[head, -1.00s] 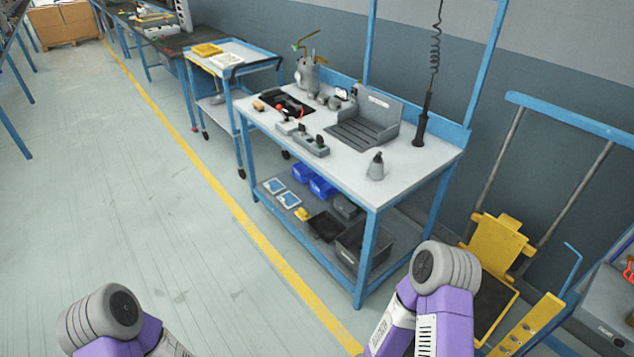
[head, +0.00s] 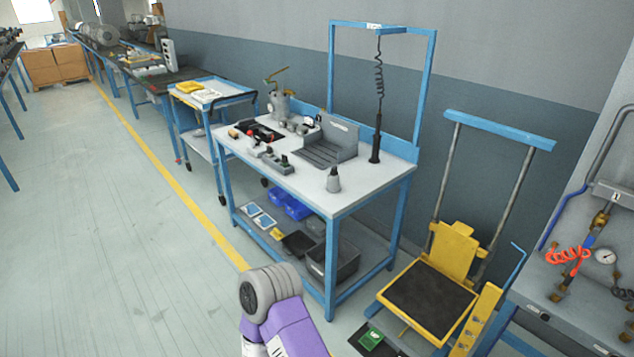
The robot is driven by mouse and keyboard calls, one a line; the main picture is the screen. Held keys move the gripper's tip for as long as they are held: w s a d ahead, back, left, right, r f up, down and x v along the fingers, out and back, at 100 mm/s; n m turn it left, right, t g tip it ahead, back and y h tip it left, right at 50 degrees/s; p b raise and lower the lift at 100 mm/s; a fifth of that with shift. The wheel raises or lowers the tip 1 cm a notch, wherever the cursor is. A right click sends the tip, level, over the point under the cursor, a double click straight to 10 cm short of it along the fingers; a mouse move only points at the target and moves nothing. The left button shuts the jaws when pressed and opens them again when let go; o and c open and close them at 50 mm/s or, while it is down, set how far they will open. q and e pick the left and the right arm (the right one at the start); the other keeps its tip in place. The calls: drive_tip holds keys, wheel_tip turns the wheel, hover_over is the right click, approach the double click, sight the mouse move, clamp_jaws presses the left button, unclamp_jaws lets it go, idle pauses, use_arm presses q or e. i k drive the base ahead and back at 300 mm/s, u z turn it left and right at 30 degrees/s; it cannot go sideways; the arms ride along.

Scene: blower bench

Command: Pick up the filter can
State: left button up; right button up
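No object is plainly marked as the filter can. A small grey can-like thing with a narrowed dark top (head: 334,180) stands upright near the front right corner of the blue-framed bench (head: 370,187). A larger grey metal canister (head: 280,106) with a brass-coloured lever on top stands at the bench's back left. I cannot tell which of these is the filter can. Neither of my grippers is in view. Only a purple and grey part of one of my arms shows at the bottom, in front of the bench, and nothing on the bench is being held.
A grey angled tray fixture (head: 330,146), small tools and a black hanging tool (head: 376,145) occupy the bench. Blue bins (head: 290,205) sit on its lower shelf. A yellow-framed cart (head: 430,296) stands right, beside a gauge station (head: 580,290). The left floor is clear.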

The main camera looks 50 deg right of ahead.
sight(333, 185)
drive_tip(key=z, duration=0.15)
drive_tip(key=i, duration=1.85)
drive_tip(key=z, duration=1.45)
drive_tip(key=i, duration=1)
drive_tip(key=z, duration=1.1)
